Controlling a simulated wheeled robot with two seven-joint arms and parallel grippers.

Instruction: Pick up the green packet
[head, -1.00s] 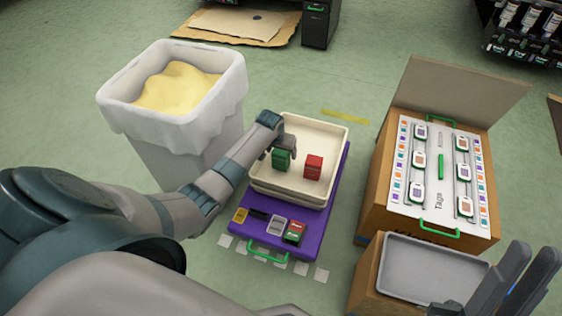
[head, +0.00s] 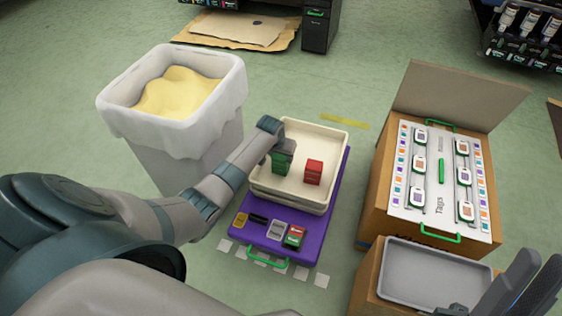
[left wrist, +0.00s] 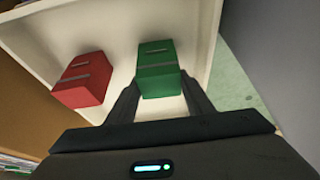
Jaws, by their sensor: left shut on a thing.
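The green packet (head: 280,164) is in the cream tray (head: 322,128), near its left side. It also shows in the left wrist view (left wrist: 158,72), between the fingers. My left gripper (head: 284,152) is shut on it from above and partly hides it in the head view. I cannot tell whether the packet touches the tray floor. A red packet (head: 313,172) stands to its right in the tray; it shows left of the green one in the left wrist view (left wrist: 84,80). My right gripper (head: 525,285) shows at the lower right with its fingers apart and nothing between them.
The tray rests on a purple base (head: 245,226) with small items at its front. A bin with a white liner (head: 228,97) stands close on the left. A cardboard box (head: 380,185) with a tag board and a grey tray (head: 398,283) are on the right.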

